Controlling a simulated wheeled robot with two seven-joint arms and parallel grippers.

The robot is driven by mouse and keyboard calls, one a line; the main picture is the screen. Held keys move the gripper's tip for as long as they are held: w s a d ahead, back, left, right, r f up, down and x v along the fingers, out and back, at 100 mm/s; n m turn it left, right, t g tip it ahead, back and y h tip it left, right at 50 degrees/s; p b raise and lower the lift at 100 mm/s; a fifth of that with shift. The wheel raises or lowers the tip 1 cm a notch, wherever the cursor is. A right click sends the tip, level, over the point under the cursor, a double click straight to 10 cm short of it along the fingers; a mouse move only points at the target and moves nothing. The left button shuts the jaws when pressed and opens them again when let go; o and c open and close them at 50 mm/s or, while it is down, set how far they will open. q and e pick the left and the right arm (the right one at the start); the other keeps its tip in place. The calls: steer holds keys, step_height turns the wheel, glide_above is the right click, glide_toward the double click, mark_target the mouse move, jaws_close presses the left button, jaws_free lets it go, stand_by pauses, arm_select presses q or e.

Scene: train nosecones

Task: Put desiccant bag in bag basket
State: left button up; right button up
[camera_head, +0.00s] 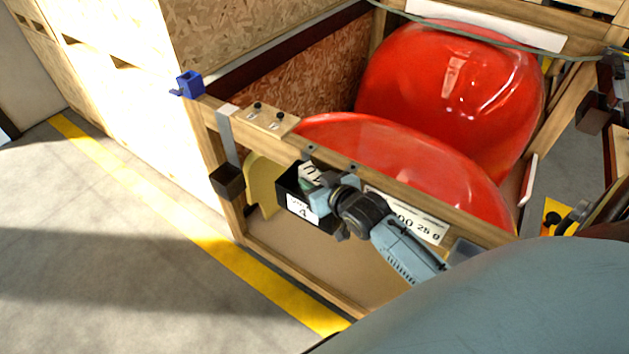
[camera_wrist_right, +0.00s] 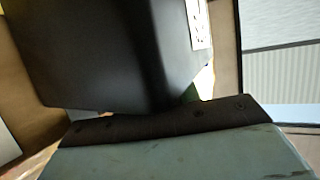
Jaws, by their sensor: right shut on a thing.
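The black bag basket (camera_head: 289,182) hangs on the outer side of the wooden crate and bears a white label with a 4. My right gripper (camera_head: 318,187) is at the basket's opening, shut on the desiccant bag (camera_head: 311,172), a small white and green packet with dark print. The bag is at the top of the basket; how far inside it sits, I cannot tell. In the right wrist view the basket's dark wall (camera_wrist_right: 100,50) fills the upper left, with a strip of the printed bag (camera_wrist_right: 200,25) beside it. The fingertips are mostly hidden. My left gripper is not in view.
Two red nosecones (camera_head: 450,90) lie in the wooden crate (camera_head: 225,150). A blue clamp-like piece (camera_head: 189,84) sits at its corner, and a white printed label (camera_head: 415,218) is on its side. Open floor with a yellow line (camera_head: 220,255) lies to the left.

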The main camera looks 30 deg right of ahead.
steer(key=o, duration=0.8)
steer(key=shift+f, duration=0.1)
steer(key=shift+s+r, duration=0.2)
steer(key=shift+r, duration=0.05)
steer(key=p+v, duration=0.1)
steer(key=v, duration=1)
steer(key=shift+s+p, duration=0.25)
steer(key=shift+p, duration=0.05)
steer(key=shift+r, duration=0.15)
